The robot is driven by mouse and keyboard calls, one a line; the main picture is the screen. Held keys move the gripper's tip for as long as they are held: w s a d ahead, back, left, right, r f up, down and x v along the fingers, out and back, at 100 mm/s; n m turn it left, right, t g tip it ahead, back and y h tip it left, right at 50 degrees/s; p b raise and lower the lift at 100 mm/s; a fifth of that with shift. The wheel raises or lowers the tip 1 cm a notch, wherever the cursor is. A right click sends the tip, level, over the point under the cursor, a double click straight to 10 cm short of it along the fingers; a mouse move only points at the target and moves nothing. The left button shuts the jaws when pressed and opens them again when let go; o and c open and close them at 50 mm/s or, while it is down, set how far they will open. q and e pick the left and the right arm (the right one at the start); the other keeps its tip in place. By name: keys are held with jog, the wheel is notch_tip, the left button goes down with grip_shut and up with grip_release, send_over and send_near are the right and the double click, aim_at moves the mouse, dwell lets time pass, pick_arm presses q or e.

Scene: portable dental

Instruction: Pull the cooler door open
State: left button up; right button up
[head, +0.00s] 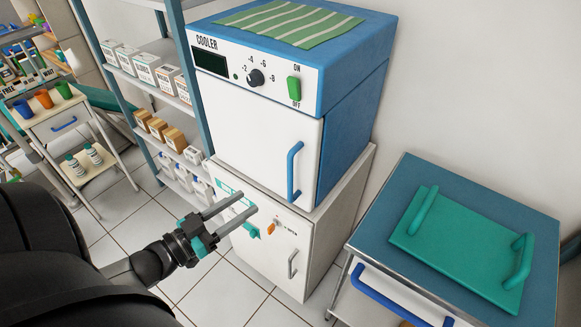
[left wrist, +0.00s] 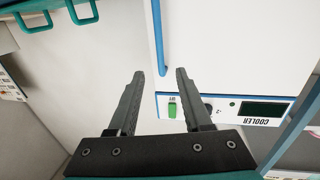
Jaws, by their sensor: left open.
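The cooler (head: 345,110) is a blue box with a white front, standing on a white cabinet. Its white door (head: 250,140) looks shut, with a blue vertical handle (head: 294,172) at its right edge. My left gripper (head: 249,201) is open and empty in front of the cabinet, below and left of the handle in the head view. In the left wrist view the cooler appears upside down, and the blue handle (left wrist: 159,35) lines up between and beyond the fingertips (left wrist: 159,73). The fingers appear apart from it. My right gripper is not in view.
The white cabinet (head: 325,240) below has a grey handle and an orange knob. A blue-topped cart (head: 385,215) with a teal tray (head: 460,250) stands at the right. A shelf rack (head: 165,90) with boxes stands left of the cooler. A striped green cloth (head: 290,22) lies on top.

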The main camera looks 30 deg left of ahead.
aim_at(288, 175)
pick_arm(q)
jog(key=b+x, duration=0.1)
jog(key=x, duration=1.2)
jog(key=shift+f+b, duration=0.1)
jog(key=shift+b, duration=0.25)
jog(key=shift+w+d, duration=0.15)
jog(key=shift+w, duration=0.4)
jog(key=shift+w+d, duration=0.1)
jog(key=shift+w, duration=0.1)
jog(key=shift+c, duration=0.2)
grip_shut()
